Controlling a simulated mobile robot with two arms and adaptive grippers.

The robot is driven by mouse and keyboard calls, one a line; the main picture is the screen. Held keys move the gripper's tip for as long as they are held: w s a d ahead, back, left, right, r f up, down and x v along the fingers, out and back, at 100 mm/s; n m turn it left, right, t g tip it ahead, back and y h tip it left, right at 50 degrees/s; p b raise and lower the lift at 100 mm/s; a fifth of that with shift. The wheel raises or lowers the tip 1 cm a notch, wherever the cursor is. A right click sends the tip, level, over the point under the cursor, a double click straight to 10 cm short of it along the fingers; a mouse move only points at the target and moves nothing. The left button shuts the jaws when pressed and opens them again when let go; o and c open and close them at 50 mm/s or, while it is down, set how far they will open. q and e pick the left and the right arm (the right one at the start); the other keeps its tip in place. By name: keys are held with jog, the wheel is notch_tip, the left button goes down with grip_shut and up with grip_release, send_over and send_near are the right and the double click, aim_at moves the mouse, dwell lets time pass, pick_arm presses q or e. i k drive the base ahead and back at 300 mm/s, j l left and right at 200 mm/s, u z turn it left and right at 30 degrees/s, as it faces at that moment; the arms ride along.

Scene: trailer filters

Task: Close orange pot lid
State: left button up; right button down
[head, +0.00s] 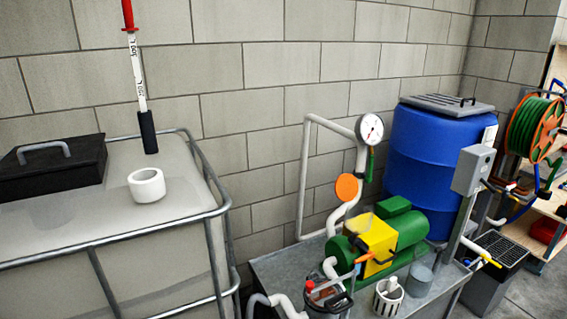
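An orange round disc (346,187), which looks like the orange lid, stands roughly upright beside the white pipe below the gauge, behind the pump. Its flat face is turned towards me. I cannot tell what it is hinged to or whether a pot opening lies beneath it. A dark pot-like container (328,303) with a red part on top stands at the bottom of the view, in front of the pump, partly cut off by the lower edge. Neither of my grippers is in view.
A green and yellow pump (378,243) sits on a grey metal bench (285,272). A blue barrel (425,155) stands behind it, with a grey control box (473,170) alongside.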

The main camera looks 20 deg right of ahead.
aim_at(346, 185)
jog(key=z, duration=1.2)
jog(key=i+l, duration=0.05)
